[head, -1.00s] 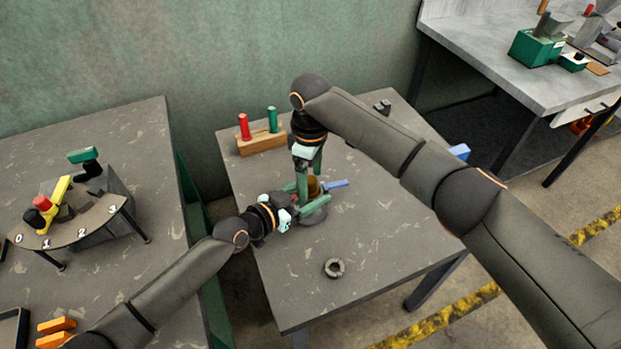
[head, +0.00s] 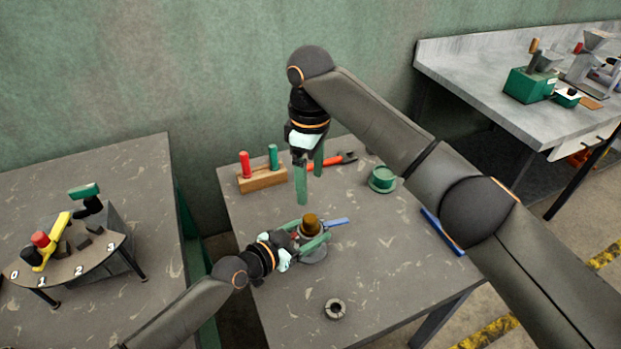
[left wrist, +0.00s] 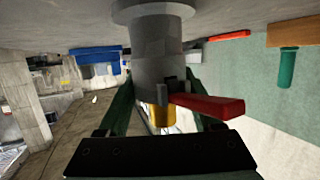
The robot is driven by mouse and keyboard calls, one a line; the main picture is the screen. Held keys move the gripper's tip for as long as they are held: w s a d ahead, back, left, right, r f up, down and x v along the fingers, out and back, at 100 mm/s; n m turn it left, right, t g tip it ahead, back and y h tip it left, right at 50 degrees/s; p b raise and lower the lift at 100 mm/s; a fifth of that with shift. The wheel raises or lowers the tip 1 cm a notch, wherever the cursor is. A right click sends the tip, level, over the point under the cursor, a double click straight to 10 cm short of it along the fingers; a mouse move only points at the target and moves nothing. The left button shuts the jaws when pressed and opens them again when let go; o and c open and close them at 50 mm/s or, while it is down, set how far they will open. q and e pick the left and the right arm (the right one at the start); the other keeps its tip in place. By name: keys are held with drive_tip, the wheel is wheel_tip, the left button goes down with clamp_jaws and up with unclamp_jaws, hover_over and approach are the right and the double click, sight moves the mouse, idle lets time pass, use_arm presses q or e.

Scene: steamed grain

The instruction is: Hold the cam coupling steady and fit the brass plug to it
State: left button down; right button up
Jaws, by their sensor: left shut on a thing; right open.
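The grey cam coupling (head: 315,256) stands upright on the middle table, with a blue lever (head: 338,221) sticking out to the right. My left gripper (head: 306,237) is shut on the coupling. My right gripper (head: 309,182) is open and empty, above the plug and apart from it.
A wooden block (head: 262,181) with red and green pegs stands at the back left. A red-handled tool (head: 335,162) and a green round container (head: 382,179) lie behind. A grey ring (head: 335,308) lies in front. A blue bar (head: 442,232) lies at the right edge.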

use_arm(q)
unclamp_jaws()
idle(0.3)
